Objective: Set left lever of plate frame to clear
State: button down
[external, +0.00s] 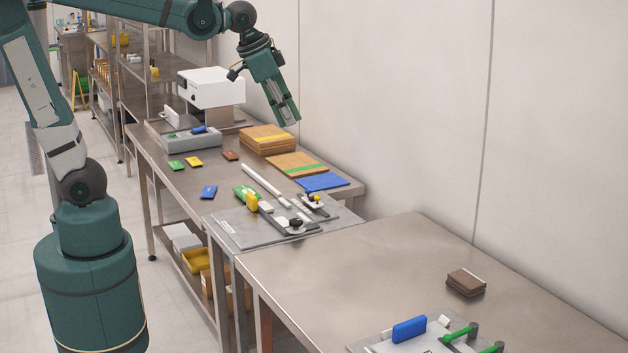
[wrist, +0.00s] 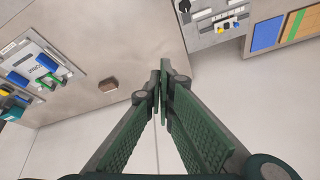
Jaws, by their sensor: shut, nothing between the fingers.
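Two fixtures with lever-like parts are in view, and I cannot tell for sure which is the plate frame. One is a grey plate (external: 235,232) on the middle bench, with dark bars, black knobs and a yellow part; its edge shows in the wrist view (wrist: 206,40). Lever settings are too small to read. My gripper (external: 296,121) is shut and empty, high above the far bench, touching neither fixture; its fingers meet in the wrist view (wrist: 161,78).
A brown stack (external: 466,283) lies on the near bench, whose middle is clear. Cardboard-coloured stacks (external: 267,139), a blue sheet (external: 322,182), small coloured cards and a white machine (external: 211,88) occupy the far bench. A wall (external: 400,110) runs behind the benches.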

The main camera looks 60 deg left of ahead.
jog(key=w+d+m+g, duration=0.2)
jog(key=w+d+m, duration=0.2)
jog(key=w+d, duration=0.8)
jog(key=m+g+y+p, duration=0.1)
jog(key=m+g+y, duration=0.2)
jog(key=m, duration=0.6)
send_over(460, 335)
jog(key=s+d, duration=0.1)
jog(key=d, duration=0.4)
jog(key=d+f+x, duration=0.1)
jog(key=d+x, duration=0.2)
jog(key=x, duration=0.9)
jog(key=d+x, duration=0.2)
jog(key=x, duration=1)
jog(key=shift+s+d+f, duration=0.3)
jog(key=shift+d+f, duration=0.15)
jog(key=shift+f, duration=0.05)
jog(key=shift+x, duration=5)
